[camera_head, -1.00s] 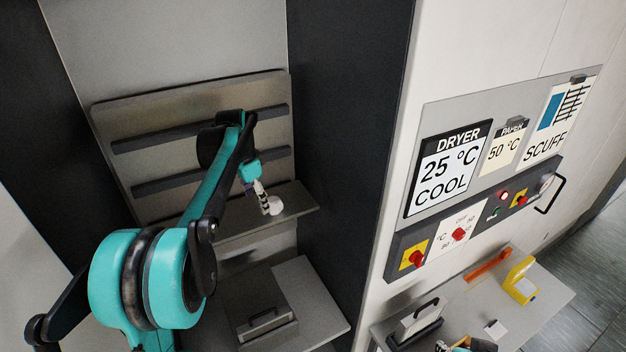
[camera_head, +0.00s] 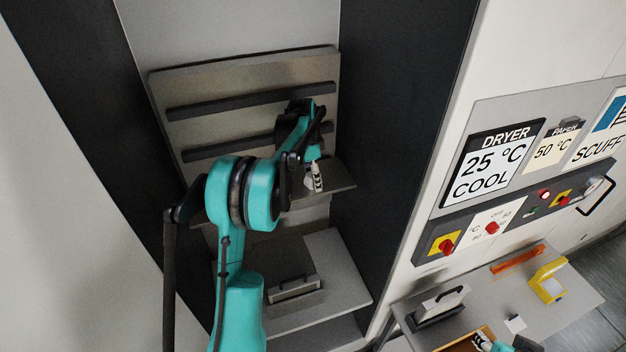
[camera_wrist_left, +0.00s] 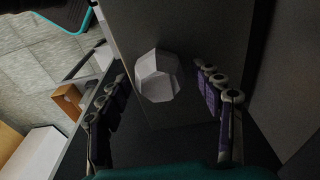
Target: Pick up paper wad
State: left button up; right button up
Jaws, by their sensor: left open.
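The paper wad is a white, faceted lump (camera_wrist_left: 157,76) on a dark grey surface in the left wrist view. My left gripper (camera_wrist_left: 160,80) is open, with one finger on each side of the wad and a visible gap to each. In the head view my left gripper (camera_head: 314,178) is over the small grey ledge (camera_head: 338,190) in the machine's recess. The wad cannot be made out clearly there. My right gripper (camera_head: 482,341) shows only partly at the bottom edge, by a wooden box; its jaws are unclear.
A barred grey panel (camera_head: 240,105) stands behind the ledge, and a dark wall (camera_head: 405,120) closes the recess on the right. Below is a grey shelf (camera_head: 345,275) with a handled block (camera_head: 294,292). A side table (camera_head: 570,308) holds a yellow object (camera_head: 548,283) and an orange one (camera_head: 517,257).

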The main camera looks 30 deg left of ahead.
pick_arm(q)
jog(key=c, duration=1.1)
jog(key=shift+o, duration=0.2)
jog(key=shift+r, duration=0.1)
